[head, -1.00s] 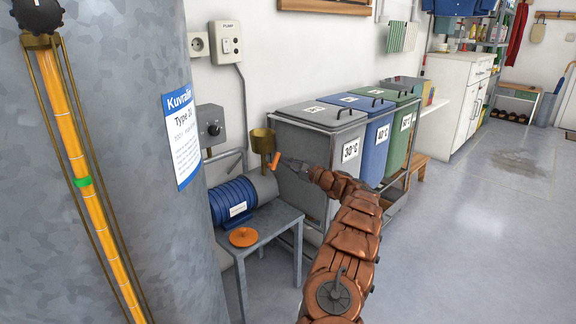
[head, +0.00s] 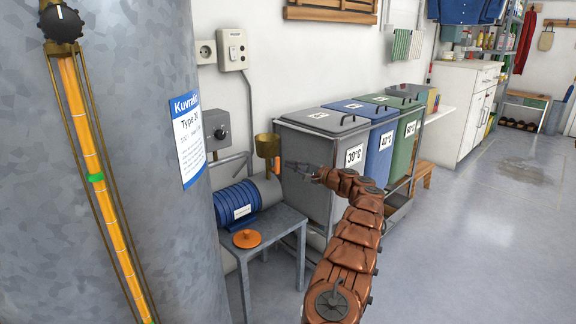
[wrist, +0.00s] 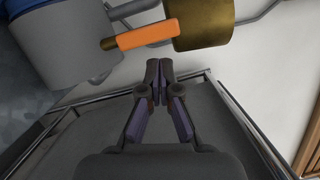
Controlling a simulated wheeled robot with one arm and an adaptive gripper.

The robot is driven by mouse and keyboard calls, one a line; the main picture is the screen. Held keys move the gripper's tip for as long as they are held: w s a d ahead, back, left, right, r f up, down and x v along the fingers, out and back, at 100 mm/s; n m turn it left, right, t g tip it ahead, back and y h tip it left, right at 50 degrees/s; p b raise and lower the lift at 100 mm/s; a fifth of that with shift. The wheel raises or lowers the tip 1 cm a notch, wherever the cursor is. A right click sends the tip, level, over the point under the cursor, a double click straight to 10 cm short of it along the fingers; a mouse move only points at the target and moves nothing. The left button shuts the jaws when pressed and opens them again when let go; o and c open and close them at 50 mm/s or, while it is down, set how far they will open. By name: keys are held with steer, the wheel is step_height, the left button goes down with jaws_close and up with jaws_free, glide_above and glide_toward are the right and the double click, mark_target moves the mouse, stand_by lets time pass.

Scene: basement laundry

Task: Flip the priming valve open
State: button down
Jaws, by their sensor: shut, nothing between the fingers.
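The priming valve's orange lever (head: 277,166) is beside the brass funnel cup (head: 264,146) on top of the blue and grey pump (head: 236,203). In the head view the lever hangs close to upright. In the wrist view the lever (wrist: 147,35) runs from a small brass stub toward the brass cup (wrist: 205,24), just beyond my fingertips. My gripper (head: 286,163) is to the right of the lever, with its fingers pointing at it. In the wrist view my gripper (wrist: 158,67) is shut and empty, with a small gap to the lever.
The pump stands on a grey metal table (head: 285,222) with an orange disc (head: 247,238). Grey (head: 322,150), blue (head: 379,150) and green (head: 403,140) bins stand behind my arm. A large galvanised tank (head: 150,180) fills the left. The floor at right is clear.

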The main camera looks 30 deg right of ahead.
steer(key=v, duration=1)
steer(key=shift+a, duration=0.2)
steer(key=shift+s, duration=0.1)
